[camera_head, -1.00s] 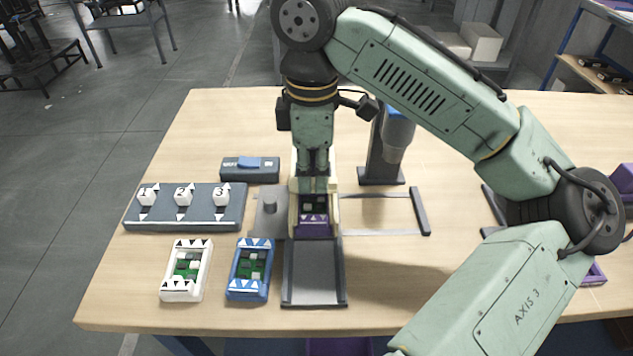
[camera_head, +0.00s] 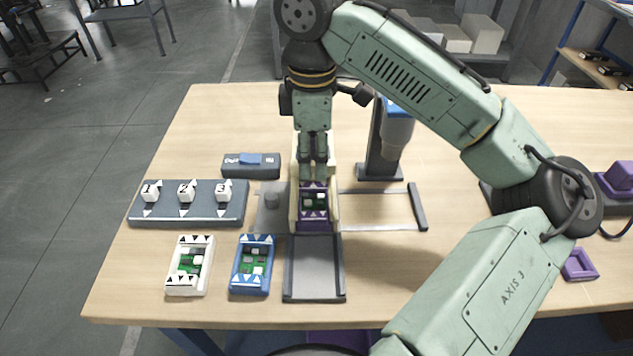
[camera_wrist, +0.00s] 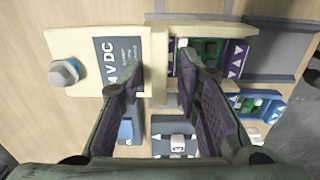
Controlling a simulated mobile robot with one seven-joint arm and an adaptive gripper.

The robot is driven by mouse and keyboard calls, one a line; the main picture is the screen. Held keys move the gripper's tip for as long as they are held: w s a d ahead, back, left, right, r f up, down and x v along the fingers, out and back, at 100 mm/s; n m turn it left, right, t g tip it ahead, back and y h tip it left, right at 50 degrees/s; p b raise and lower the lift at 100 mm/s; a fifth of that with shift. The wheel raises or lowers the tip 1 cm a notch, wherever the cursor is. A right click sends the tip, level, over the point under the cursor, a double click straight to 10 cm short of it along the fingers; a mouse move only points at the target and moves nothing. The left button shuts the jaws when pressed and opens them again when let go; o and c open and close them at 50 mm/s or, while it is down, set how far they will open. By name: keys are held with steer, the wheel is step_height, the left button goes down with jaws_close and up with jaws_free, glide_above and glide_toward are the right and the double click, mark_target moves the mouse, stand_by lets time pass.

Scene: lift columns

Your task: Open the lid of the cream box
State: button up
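The cream box (camera_head: 335,195) stands at mid-table, its front part uncovered. A purple tray (camera_head: 313,225) with a green board sits inside; the wrist view also shows it (camera_wrist: 237,60). A cream panel (camera_wrist: 75,45), apparently the lid, with a dark "V DC" label and a round knob (camera_wrist: 63,72), covers the box's back side in the wrist view. My gripper (camera_head: 313,178) is over the box, fingers pointing down. In the wrist view its fingers (camera_wrist: 160,68) are apart, one over the label and one over the tray, with a cream edge between them. Contact cannot be told.
A grey slide (camera_head: 314,270) lies in front of the box. White (camera_head: 190,290) and blue (camera_head: 252,290) trays lie left of it. A numbered rack (camera_head: 215,215) and a blue-grey device (camera_head: 235,167) stand further left. A dark post (camera_head: 378,150) rises behind right, beside a flat frame (camera_head: 418,205).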

steer(key=shift+r, duration=0.15)
step_height(320, 180, up, 4)
steer(key=p, duration=0.5)
steer(key=shift+r, duration=0.85)
